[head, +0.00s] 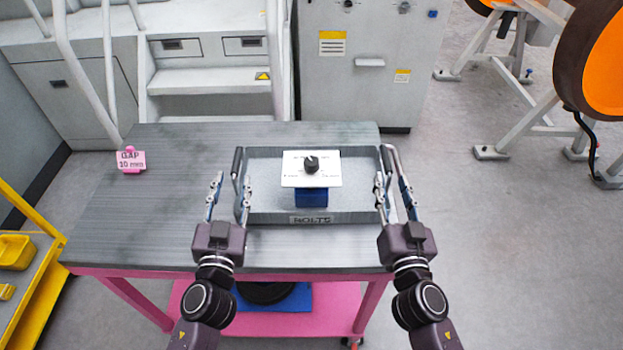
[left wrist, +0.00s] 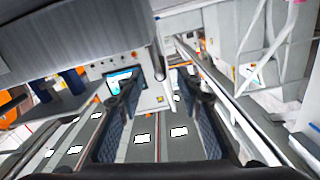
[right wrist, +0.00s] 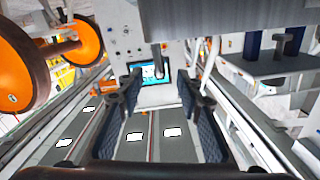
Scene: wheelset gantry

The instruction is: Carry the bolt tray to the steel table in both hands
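The grey bolt tray (head: 268,212), labelled BOLTS, is at the right end of the grey-topped table (head: 150,220). A blue block (head: 311,197) and a white panel with a black knob (head: 311,168) appear inside its outline. I cannot tell whether bolts lie in it. My left gripper (head: 229,192) has its fingers apart on either side of the tray's left handle (head: 237,163). My right gripper (head: 393,190) has its fingers apart around the right handle (head: 389,160). Both wrist views show a gap between the fingers, with a dark handle end beyond. Contact with the table is unclear.
The table has a pink frame and lower shelf (head: 330,308). Grey cabinets (head: 370,75) and steps (head: 207,80) stand behind. Orange wheels (head: 600,60) on stands and open floor are right.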

